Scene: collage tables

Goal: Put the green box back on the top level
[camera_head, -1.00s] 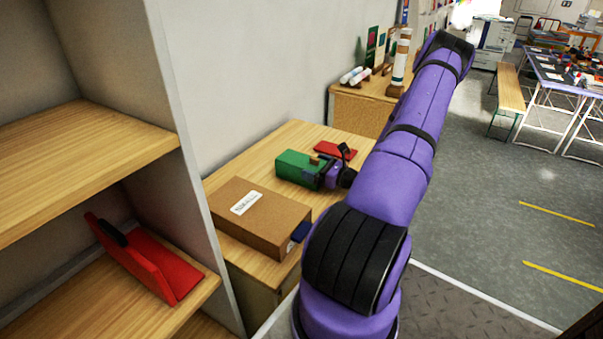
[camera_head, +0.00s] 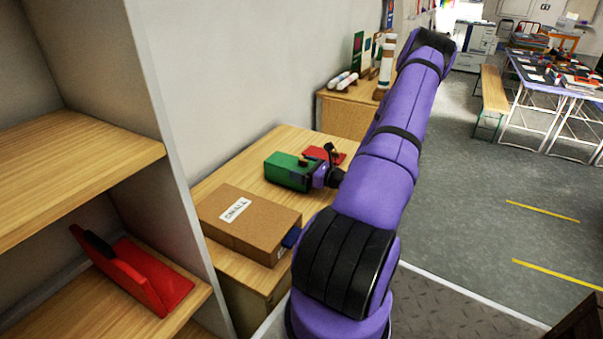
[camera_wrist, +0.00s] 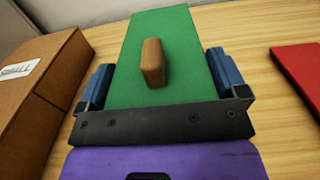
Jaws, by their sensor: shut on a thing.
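The green box (camera_head: 287,172) is over the wooden side table, with my gripper (camera_head: 312,174) at its right end. In the wrist view the green box (camera_wrist: 150,85) fills the space between the blue fingers of my gripper (camera_wrist: 161,80), which is shut on it. A brown wooden knob stands on the box's upper face. I cannot tell whether the box touches the table. The shelf unit at the left has an upper wooden level (camera_head: 80,165), whose visible part is empty, and a lower level (camera_head: 170,303) holding a red bookend-like piece (camera_head: 140,275).
A brown cardboard box (camera_head: 245,225) with a white label lies on the near part of the table (camera_head: 225,180). A red flat item (camera_head: 324,154) lies behind my gripper. The shelf's side panel (camera_head: 175,150) stands between the shelves and the table.

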